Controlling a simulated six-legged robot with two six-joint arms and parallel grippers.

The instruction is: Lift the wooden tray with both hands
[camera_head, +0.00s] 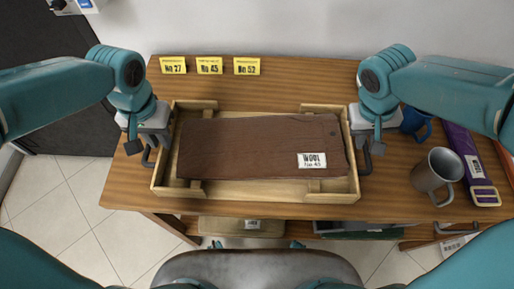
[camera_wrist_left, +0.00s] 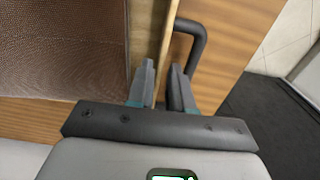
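The wooden tray (camera_head: 270,196) lies on the table, with a dark brown folded cloth (camera_head: 250,150) in it bearing a white "WOOL" label (camera_head: 311,160). Dark handles stick out at its left end (camera_head: 147,157) and right end (camera_head: 366,160). My left gripper (camera_head: 150,146) is at the left handle. In the left wrist view its fingers (camera_wrist_left: 162,85) stand apart, one over the tray's side wall (camera_wrist_left: 166,45), the other by the handle (camera_wrist_left: 203,42); contact is unclear. My right gripper (camera_head: 372,146) is at the right handle; its fingertips are too small to judge.
A grey mug (camera_head: 431,173), a blue mug (camera_head: 412,122) and a purple item with a buckle (camera_head: 465,150) stand right of the tray. Yellow number cards (camera_head: 209,66) line the back. The wooden table (camera_head: 300,85) is clear behind the tray.

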